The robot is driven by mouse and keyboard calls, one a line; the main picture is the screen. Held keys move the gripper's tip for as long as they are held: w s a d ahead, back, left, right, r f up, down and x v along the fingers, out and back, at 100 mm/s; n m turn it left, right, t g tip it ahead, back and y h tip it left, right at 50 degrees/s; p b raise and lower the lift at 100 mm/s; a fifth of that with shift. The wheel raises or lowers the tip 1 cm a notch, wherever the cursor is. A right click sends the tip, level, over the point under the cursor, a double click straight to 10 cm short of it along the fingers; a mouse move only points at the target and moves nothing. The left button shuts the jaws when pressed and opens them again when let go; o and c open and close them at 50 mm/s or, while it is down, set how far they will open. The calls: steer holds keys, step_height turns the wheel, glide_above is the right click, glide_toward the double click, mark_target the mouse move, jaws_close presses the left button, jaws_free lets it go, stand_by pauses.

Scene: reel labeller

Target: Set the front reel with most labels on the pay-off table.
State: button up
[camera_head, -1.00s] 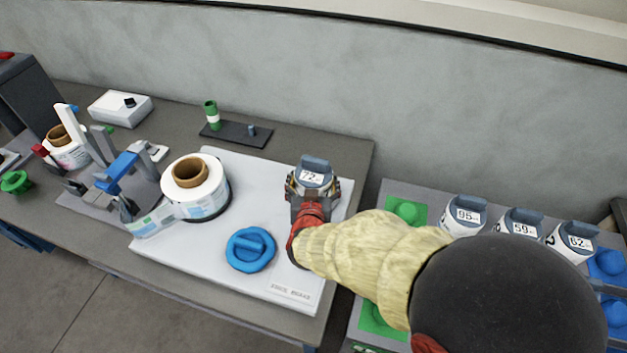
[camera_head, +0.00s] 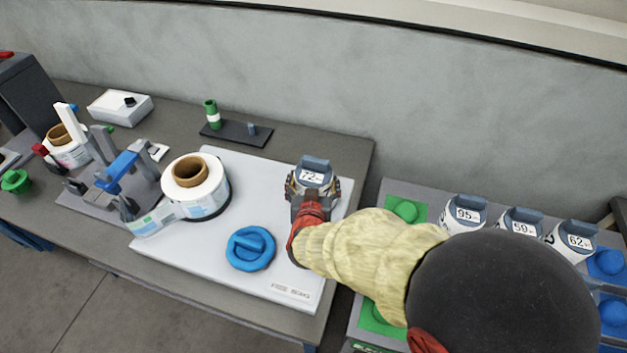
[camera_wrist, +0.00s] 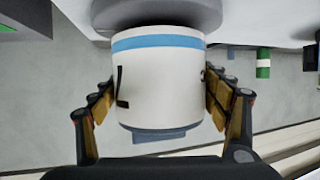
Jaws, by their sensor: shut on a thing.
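A reel with a grey-blue top and a tag reading 72 (camera_head: 313,174) is at the right rear part of the white board. My gripper (camera_head: 313,192) is shut on it from the front. In the wrist view the white reel body (camera_wrist: 160,80) with a blue band sits between my two fingers (camera_wrist: 160,105). I cannot tell whether its base touches the board. A white label reel on a brown core (camera_head: 191,178) stands on the board at left, its label strip leading to the labeller (camera_head: 122,172).
The white board (camera_head: 190,260) lies on a grey table. At right, a lower rack holds reels tagged 95 (camera_head: 465,215), 59 (camera_head: 520,226) and 62 (camera_head: 575,238), with green and blue pads. A dark plate with a green-white cylinder (camera_head: 211,115) stands behind the board.

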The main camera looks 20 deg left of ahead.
steer(key=shift+f+b, duration=0.3)
steer(key=shift+f, duration=0.2)
steer(key=o, duration=1)
steer(key=shift+p+v, duration=1.55)
steer(key=shift+v, duration=1.15)
steer(key=p+v, duration=0.3)
steer(key=v, duration=0.2)
steer(key=shift+s+d+r, duration=0.1)
steer(key=shift+s+d, duration=0.05)
steer(key=shift+s, duration=0.15)
steer(key=shift+w, duration=0.1)
